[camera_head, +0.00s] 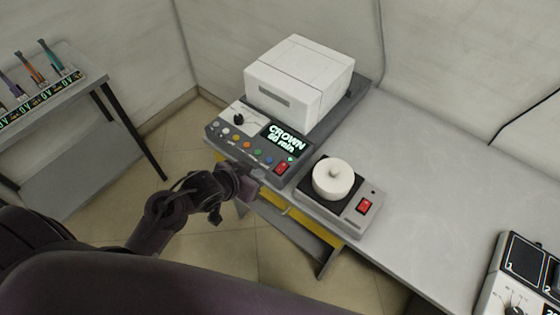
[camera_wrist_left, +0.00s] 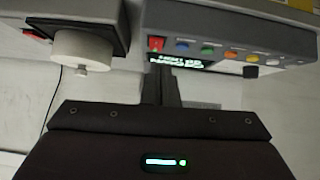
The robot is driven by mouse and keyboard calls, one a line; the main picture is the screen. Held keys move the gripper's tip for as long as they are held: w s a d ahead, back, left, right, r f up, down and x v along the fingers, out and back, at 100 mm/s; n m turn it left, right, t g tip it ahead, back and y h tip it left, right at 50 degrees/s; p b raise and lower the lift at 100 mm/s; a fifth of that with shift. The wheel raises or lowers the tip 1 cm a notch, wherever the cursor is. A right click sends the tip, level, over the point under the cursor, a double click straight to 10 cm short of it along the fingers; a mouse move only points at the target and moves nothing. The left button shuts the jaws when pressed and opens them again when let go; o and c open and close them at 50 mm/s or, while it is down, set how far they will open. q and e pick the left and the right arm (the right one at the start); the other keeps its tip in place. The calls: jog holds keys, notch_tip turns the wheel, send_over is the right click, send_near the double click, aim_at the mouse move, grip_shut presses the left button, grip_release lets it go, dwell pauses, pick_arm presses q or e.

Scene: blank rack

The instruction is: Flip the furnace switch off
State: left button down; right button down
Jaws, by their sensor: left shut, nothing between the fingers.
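The furnace (camera_head: 300,80) is a white box on a dark base at the back of the bench. Its sloped front panel has a dial, several coloured buttons and a display reading "CROWN 80 min". A red rocker switch (camera_head: 283,168) sits at the panel's right end, beside a lit green light. The switch also shows in the left wrist view (camera_wrist_left: 157,43), just beyond the fingertips. My left gripper (camera_head: 256,189) is shut and empty, in front of the panel's right end, a little left of and below the switch. In the left wrist view its closed fingers (camera_wrist_left: 160,84) point toward the switch; contact cannot be told.
A smaller device with a white round lidded piece (camera_head: 335,180) and its own red switch (camera_head: 365,206) stands right of the furnace. Another numbered device (camera_head: 525,265) is at the far right. The bench (camera_head: 430,170) between is clear. A rack (camera_head: 45,90) stands left.

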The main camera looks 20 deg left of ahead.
pick_arm(q)
jog(key=shift+m+t, duration=0.3)
jog(key=r, duration=0.5)
jog(key=shift+s+d+r, duration=0.1)
jog(key=shift+d+r, duration=0.15)
jog(key=shift+d, duration=0.15)
jog(key=shift+f, duration=0.1)
jog(key=p, duration=0.1)
send_over(279, 171)
jog(key=f, duration=0.3)
jog(key=s+f, duration=0.1)
jog(key=f, duration=0.1)
jog(key=shift+a+f, duration=0.1)
jog(key=shift+a, duration=0.1)
jog(key=f, duration=0.1)
jog(key=w+f+p, duration=0.1)
jog(key=f, duration=0.1)
jog(key=shift+d+f, duration=0.2)
jog(key=shift+f, duration=0.05)
jog(key=shift+w+f, duration=0.1)
jog(key=shift+f, duration=0.55)
jog(key=shift+w, duration=0.1)
